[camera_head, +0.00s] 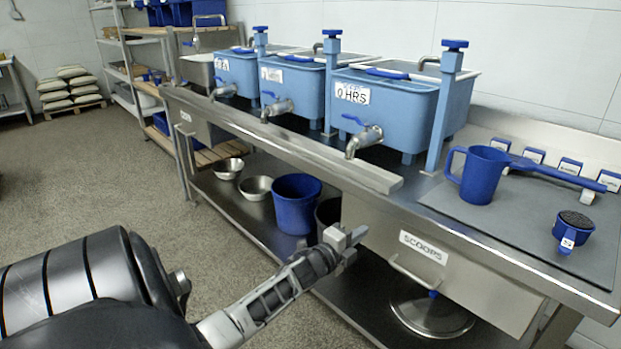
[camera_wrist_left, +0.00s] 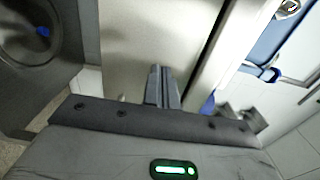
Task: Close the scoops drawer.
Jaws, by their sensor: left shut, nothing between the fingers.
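The scoops drawer (camera_head: 465,285) is a steel front with a "SCOOPS" label (camera_head: 423,246) and a bar handle (camera_head: 412,276), under the right part of the steel bench. Its front looks close to flush with the bench edge; I cannot tell whether a small gap remains. My left gripper (camera_head: 345,239) is shut and empty, beside the left end of the drawer front, left of the handle. In the left wrist view the closed fingers (camera_wrist_left: 162,87) point at a plain steel panel (camera_wrist_left: 140,38), apparently the drawer front. Contact cannot be told. My right gripper is out of view.
On the bench (camera_head: 445,206) stand blue tanks with taps, a blue jug (camera_head: 484,176) and a small blue scoop (camera_head: 572,230). The lower shelf holds bowls, a blue bucket (camera_head: 296,204) and a round steel lid (camera_head: 432,312). The floor at left is clear.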

